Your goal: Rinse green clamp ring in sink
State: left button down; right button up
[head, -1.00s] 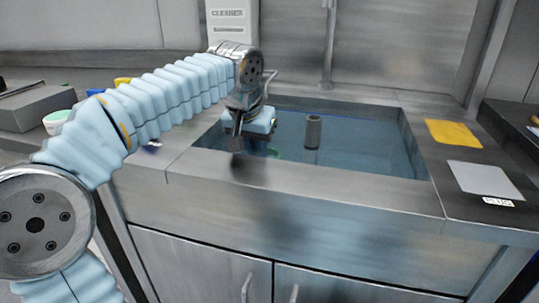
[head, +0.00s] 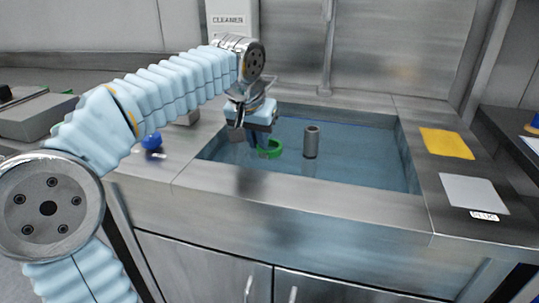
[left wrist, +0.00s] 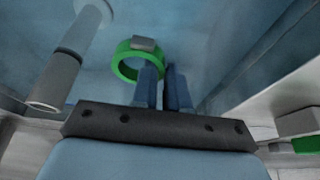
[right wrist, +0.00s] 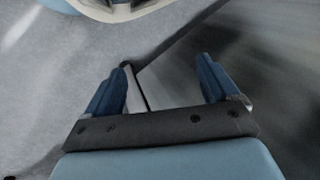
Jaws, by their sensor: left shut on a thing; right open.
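The green clamp ring (head: 270,150) is over the left part of the sink (head: 350,184). It also shows in the left wrist view (left wrist: 124,66) as a green band with a grey block on it. My left gripper (head: 256,141) points down over the sink and is shut on the ring's edge. In the left wrist view its blue fingers (left wrist: 164,82) are close together at the ring. My right gripper (right wrist: 165,85) is open and empty in the right wrist view, over a grey floor.
A grey upright cylinder (head: 311,142) stands in the sink, right of the ring. A yellow cloth (head: 446,143) and a grey panel (head: 473,194) lie on the right counter. A blue knob-like thing (head: 152,141) is on the left counter. A faucet (head: 326,60) rises behind the sink.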

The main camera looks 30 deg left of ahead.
pick_arm(q)
jog(key=shift+r+p, duration=0.6)
jog(key=shift+r, duration=0.35)
notch_tip(320, 180, up, 5)
jog(key=p, duration=0.4)
jog(key=shift+f, duration=0.1)
jog(key=shift+f, duration=0.1)
jog(key=shift+r, duration=2.05)
